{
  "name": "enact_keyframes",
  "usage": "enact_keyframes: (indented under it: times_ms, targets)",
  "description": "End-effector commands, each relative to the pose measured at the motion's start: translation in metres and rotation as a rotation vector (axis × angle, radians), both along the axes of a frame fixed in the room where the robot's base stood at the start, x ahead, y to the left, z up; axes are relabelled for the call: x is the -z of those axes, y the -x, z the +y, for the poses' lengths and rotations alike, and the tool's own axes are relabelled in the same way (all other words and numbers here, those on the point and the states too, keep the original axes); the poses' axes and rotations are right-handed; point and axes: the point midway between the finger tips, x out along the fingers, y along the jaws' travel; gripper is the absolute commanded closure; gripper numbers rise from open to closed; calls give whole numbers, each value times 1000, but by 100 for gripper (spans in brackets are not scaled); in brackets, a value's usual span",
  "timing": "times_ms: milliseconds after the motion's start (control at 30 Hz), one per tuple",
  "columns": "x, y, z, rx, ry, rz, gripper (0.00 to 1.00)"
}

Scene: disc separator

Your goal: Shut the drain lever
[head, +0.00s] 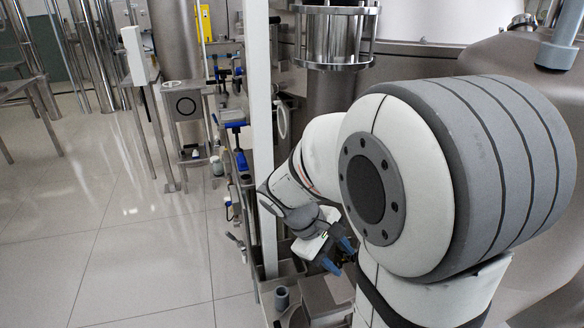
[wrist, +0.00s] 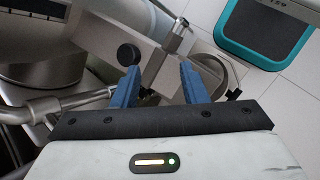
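In the wrist view, my gripper (wrist: 159,69) has its two blue fingers apart, with nothing held between them. A metal bar (wrist: 165,62) with a rounded end piece at the top runs past the fingertips, beyond the gap. A black round knob (wrist: 128,54) sits just beyond the left finger. I cannot tell for sure which of these parts is the drain lever. In the head view, my gripper (head: 340,257) is low beside the machine, with its blue fingers pointing down and right. My own arm hides much of the machine there.
Metal pipes (wrist: 45,110) lie left of the fingers in the wrist view. A teal-edged dark panel (wrist: 268,28) is at upper right. In the head view, blue-handled valves (head: 235,125) and a white post (head: 260,140) stand left of my arm. The tiled floor (head: 120,240) at left is clear.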

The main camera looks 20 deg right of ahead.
Motion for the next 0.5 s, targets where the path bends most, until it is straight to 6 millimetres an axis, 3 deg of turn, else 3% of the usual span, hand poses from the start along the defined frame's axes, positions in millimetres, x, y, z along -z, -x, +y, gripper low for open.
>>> enact_keyframes:
  times_ms: [100,300,500]
  targets:
    - [4,-27,-30,-131,161,178,61]
    - [16,-85,-70,-368,431,445,61]
    - [40,-147,-88,-598,673,652,61]
